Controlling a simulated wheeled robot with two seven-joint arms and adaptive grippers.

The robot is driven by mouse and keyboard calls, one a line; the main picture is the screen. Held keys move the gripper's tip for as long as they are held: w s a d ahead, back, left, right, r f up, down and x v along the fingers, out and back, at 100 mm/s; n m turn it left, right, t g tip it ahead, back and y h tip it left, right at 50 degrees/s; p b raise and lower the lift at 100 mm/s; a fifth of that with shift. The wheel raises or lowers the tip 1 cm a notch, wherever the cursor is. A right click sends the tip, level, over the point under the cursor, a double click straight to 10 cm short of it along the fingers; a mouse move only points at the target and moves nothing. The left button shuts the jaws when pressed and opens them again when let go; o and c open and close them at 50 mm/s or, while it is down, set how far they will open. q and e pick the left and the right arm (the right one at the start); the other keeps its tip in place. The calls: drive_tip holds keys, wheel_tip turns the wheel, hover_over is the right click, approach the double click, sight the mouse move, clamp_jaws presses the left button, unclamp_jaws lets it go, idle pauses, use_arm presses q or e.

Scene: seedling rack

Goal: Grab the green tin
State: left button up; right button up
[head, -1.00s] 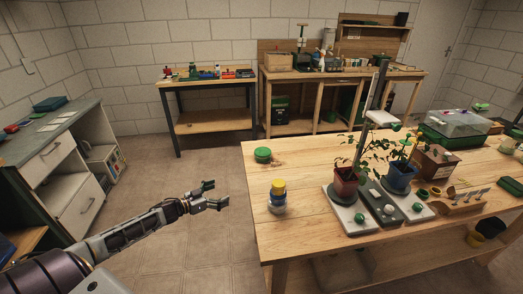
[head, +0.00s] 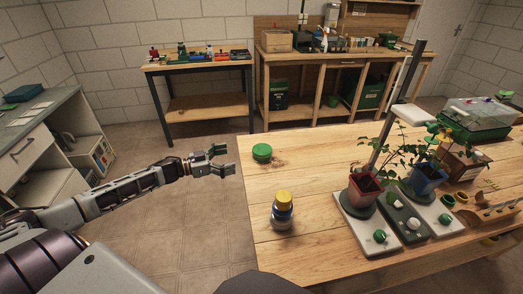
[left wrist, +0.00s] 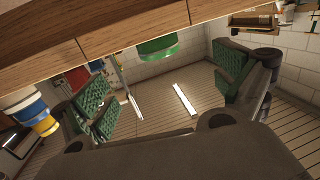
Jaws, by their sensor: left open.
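The green tin (head: 262,152) is a short round tin on the wooden table (head: 262,218), near its far left corner. It also shows in the left wrist view (left wrist: 158,47) at the top centre, beyond the open fingers. My left gripper (head: 226,159) is open and empty, just off the left edge of the table and left of the tin. In the left wrist view its green-padded fingers (left wrist: 168,90) are spread wide with nothing between them. My right gripper is not in view.
A bottle with a yellow cap (head: 283,210) stands on the table in front of the tin. Potted plants (head: 366,188) on pale and dark bases stand to the right. The table around the tin is clear. A workbench (head: 205,112) stands at the back.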

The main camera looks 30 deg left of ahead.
sight(253, 152)
use_arm(q)
drive_tip(key=shift+d+r, duration=0.1)
drive_tip(key=shift+r, duration=0.1)
drive_tip(key=shift+w, duration=0.1)
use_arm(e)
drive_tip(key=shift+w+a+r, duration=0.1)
use_arm(q)
drive_tip(key=shift+b+x, duration=0.7)
drive_tip(key=shift+x, duration=3.35)
drive_tip(key=shift+d, duration=0.2)
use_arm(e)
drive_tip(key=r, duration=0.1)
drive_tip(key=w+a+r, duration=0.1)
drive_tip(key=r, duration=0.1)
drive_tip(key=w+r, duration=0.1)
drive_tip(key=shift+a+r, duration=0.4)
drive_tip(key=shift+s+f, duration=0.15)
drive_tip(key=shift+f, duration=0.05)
